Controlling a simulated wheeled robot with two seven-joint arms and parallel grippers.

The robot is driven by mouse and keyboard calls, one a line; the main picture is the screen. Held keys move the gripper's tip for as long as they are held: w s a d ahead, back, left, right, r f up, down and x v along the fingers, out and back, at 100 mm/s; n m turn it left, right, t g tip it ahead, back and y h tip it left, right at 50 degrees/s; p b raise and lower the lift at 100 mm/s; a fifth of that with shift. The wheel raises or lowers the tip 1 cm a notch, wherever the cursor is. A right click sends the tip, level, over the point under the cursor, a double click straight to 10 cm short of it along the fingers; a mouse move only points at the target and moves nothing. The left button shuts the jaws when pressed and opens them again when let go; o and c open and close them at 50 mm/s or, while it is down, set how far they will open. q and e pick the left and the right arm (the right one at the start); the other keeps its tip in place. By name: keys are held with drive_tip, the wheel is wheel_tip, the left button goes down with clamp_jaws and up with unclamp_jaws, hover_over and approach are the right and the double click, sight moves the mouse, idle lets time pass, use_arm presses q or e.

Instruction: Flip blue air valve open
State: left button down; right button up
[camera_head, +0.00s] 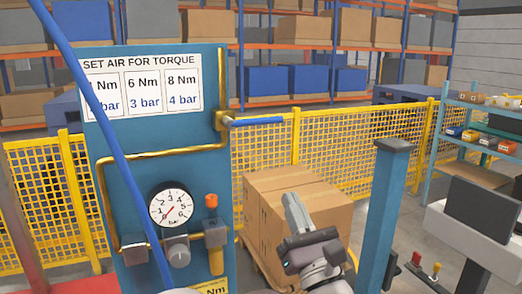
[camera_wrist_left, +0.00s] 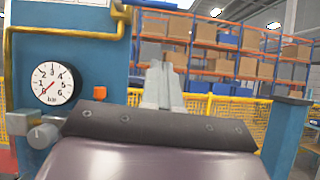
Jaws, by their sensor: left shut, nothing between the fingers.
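The blue valve handle (camera_head: 256,122) sticks out level to the right from a brass valve body (camera_head: 222,121) at the panel's right edge. A brass pipe runs down and left from it on the blue panel (camera_head: 150,135). In the left wrist view the brass body (camera_wrist_left: 121,12) shows at the top edge. My left gripper (camera_head: 292,205) is below and right of the handle, apart from it, in front of the cartons, fingers pointing up. Its closed, empty fingers also show in the left wrist view (camera_wrist_left: 159,82). My right gripper is not in view.
A pressure gauge (camera_head: 171,208), a grey knob (camera_head: 177,251) and an orange-capped fitting (camera_head: 211,201) sit low on the panel. A blue bar or hose (camera_head: 108,135) crosses in front. A blue post (camera_head: 385,215) stands right of my gripper. Cartons (camera_head: 265,200) and yellow fencing (camera_head: 335,145) are behind.

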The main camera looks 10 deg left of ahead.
sight(254, 120)
use_arm(q)
drive_tip(key=shift+s+r+n+y, duration=0.2)
drive_tip(key=shift+s+n+y, duration=0.2)
drive_tip(key=shift+n, duration=0.2)
drive_tip(key=s+r+p+x, duration=0.1)
drive_tip(key=r+p+x, duration=0.1)
drive_tip(key=p+x, duration=0.5)
drive_tip(key=x, duration=0.5)
drive_tip(key=shift+w+r, duration=0.2)
drive_tip(key=shift+r, duration=0.1)
drive_tip(key=shift+d, duration=0.1)
